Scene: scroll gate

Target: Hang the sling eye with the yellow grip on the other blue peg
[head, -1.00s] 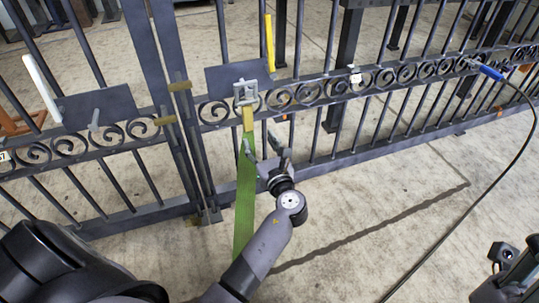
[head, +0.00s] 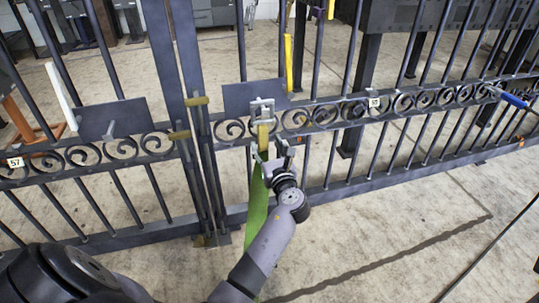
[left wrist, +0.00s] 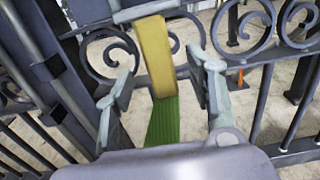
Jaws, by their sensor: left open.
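The green sling (head: 257,212) hangs down the front of the gate, with a yellow grip (head: 263,134) at its top. Above the grip, a grey metal eye (head: 262,106) sits against the right dark plate, apparently on a peg that it hides. Another peg (head: 109,130), grey-looking here, sticks out bare below the left plate. My left gripper (head: 272,155) is open at the yellow grip. In the left wrist view its fingers (left wrist: 163,92) stand on both sides of the yellow grip (left wrist: 155,58), with gaps, and the green webbing (left wrist: 162,122) runs down between them. My right gripper is out of view.
The gate's dark bars and scroll band (head: 320,116) run across the view. Two close uprights (head: 185,110) stand between the left plate (head: 112,117) and the right plate (head: 240,98). A blue handle (head: 514,100) is on the gate at far right. The front floor is clear.

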